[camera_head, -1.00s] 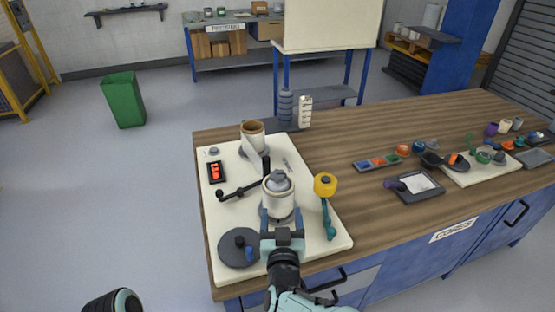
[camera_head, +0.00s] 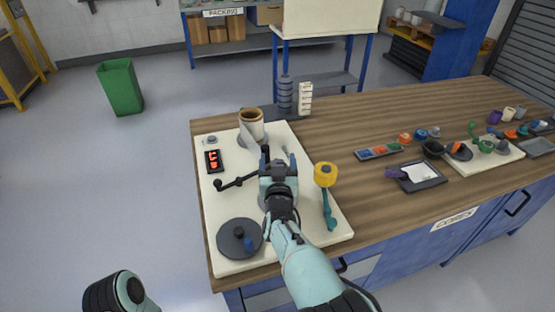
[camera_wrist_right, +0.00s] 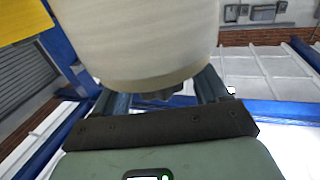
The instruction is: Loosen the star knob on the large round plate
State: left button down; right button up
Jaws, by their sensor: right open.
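A dark grey round plate (camera_head: 226,246) lies at the near left corner of the cream board. A small black knob (camera_head: 238,232) sits near its middle and a small blue knob (camera_head: 249,244) near its right edge; their exact shape is too small to tell. In the right wrist view, a big cream cylinder (camera_wrist_right: 150,40) fills the space above and between the spread fingers (camera_wrist_right: 162,92). My left gripper is not in view.
Trays and small parts lie on the right of the wooden table.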

jog(key=shift+w, duration=0.65)
